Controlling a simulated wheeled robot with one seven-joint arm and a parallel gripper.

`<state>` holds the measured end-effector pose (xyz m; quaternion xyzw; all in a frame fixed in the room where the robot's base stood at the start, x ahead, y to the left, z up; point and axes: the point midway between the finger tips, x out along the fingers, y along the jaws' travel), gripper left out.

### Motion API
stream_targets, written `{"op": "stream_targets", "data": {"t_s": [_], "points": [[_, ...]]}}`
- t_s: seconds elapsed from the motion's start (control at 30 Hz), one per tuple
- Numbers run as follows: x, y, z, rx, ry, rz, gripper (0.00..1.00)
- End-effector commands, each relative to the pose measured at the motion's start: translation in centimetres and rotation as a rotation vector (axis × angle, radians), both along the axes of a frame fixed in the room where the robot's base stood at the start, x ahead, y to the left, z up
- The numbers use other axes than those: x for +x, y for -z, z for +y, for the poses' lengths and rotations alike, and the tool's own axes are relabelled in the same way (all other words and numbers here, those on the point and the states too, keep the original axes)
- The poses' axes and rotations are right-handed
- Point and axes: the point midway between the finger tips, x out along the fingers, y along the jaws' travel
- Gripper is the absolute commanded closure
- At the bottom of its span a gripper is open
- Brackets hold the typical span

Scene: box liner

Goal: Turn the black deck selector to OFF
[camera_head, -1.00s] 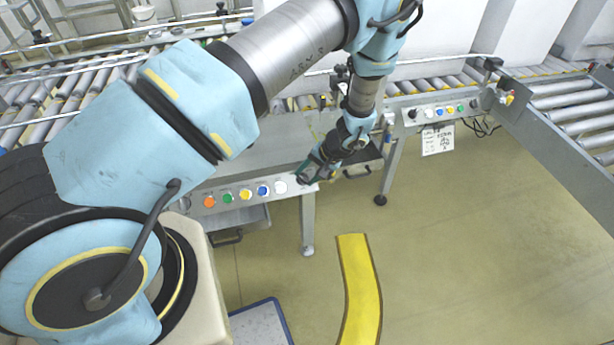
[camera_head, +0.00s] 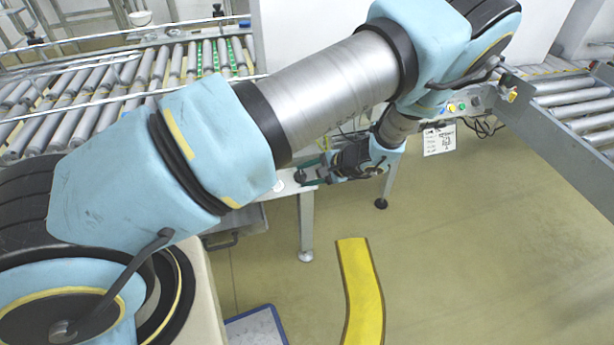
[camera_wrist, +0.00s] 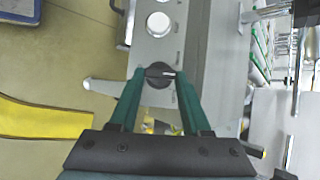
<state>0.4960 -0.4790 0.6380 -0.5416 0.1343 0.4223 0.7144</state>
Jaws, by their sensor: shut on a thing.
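The black deck selector (camera_wrist: 159,75) is a round dark knob on the grey control panel (camera_wrist: 150,48). In the wrist view a light line on the knob points to the right. My gripper (camera_wrist: 160,72) has its two green fingers on either side of the knob, shut on it. In the head view my gripper (camera_head: 306,175) reaches the panel's right end from the right, its fingers lying nearly level. The lettering around the knob is too small to read.
A white button (camera_wrist: 158,24) sits beside the knob on the panel. A second panel with coloured buttons (camera_head: 461,106) is at the right, with a paper notice (camera_head: 439,139) below it. Roller conveyors (camera_head: 110,92) run behind. A yellow strip (camera_head: 360,290) marks the otherwise open floor.

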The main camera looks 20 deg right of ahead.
Motion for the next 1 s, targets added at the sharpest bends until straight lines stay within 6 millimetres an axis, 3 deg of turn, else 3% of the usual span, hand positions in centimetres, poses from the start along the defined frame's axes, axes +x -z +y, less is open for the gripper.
{"op": "stream_targets", "data": {"t_s": [0.57,0.6,0.83,1.0], "points": [[-0.09,0.05,-0.02,0.023,0.028,-0.002,1.0],[-0.1,0.06,-0.02,0.023,0.028,-0.002,0.49],[-0.06,0.04,0.0,0.022,0.027,-0.002,0.23],[0.0,0.01,0.01,0.023,0.026,-0.004,0.22]]}}
